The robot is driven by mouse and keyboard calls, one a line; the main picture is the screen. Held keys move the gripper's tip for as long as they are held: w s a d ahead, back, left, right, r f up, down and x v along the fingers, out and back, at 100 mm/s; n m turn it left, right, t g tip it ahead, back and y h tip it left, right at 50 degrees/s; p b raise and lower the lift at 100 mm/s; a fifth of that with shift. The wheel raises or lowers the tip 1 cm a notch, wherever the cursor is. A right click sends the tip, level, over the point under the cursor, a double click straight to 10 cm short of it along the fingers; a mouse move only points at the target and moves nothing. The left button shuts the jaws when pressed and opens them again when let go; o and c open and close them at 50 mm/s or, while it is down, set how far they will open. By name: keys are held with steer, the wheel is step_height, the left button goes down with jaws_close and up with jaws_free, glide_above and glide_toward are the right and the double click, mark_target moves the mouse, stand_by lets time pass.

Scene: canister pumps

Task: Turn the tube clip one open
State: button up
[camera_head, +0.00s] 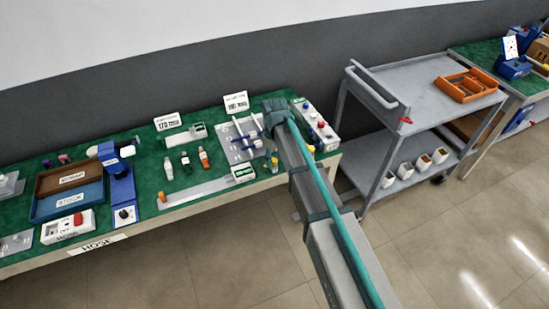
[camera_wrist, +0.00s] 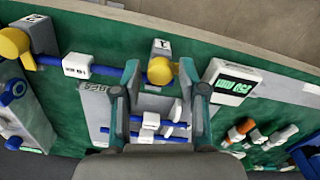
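In the wrist view, a white clip-like block with dark marking (camera_wrist: 76,65) sits on a blue tube left of my gripper. More small white pieces (camera_wrist: 151,121) on blue tubes lie between and below my fingers; I cannot tell which is tube clip one. A grey plate (camera_wrist: 97,112) lies beneath them. My gripper (camera_wrist: 159,78) is open, its two fingers apart, with nothing clearly held. A yellow knob (camera_wrist: 159,70) shows between the fingertips. In the head view my gripper (camera_head: 278,110) is above the bench, right of the pale plate with blue tubes (camera_head: 236,141).
A box with a green display (camera_wrist: 233,82) stands right of the fingers. Small bottles (camera_head: 185,161), a blue device (camera_head: 123,190) and a tray (camera_head: 68,182) stand farther left on the green bench. A box with coloured knobs (camera_head: 317,124) is right of my gripper. A grey cart (camera_head: 425,103) stands right.

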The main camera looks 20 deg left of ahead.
mark_target(274, 159)
steer(key=shift+o, duration=0.2)
step_height(274, 159, up, 12)
stand_by(0.7)
stand_by(0.3)
steer(key=s+d+f+m+g, duration=0.15)
steer(key=s+d+f, duration=0.25)
steer(key=d+f, duration=0.45)
steer(key=s+d+f+m, duration=0.35)
steer(key=d+f, duration=0.25)
steer(key=f, duration=0.6)
steer(key=s+d+f+m, duration=0.2)
steer(key=s+d+f, duration=0.3)
steer(key=d+f, duration=0.4)
steer(key=s+d+f+m+g, duration=0.1)
steer(key=s+d+f, duration=0.3)
steer(key=s, duration=0.6)
steer(key=s+d+f+m+g, duration=0.2)
steer(key=s+d+f, duration=0.3)
steer(key=s, duration=0.5)
steer(key=s+d+f+m+g, duration=0.1)
steer(key=s+d+f, duration=0.4)
steer(key=s, duration=0.5)
steer(key=shift+d+g, duration=0.65)
steer(key=shift+d, duration=0.25)
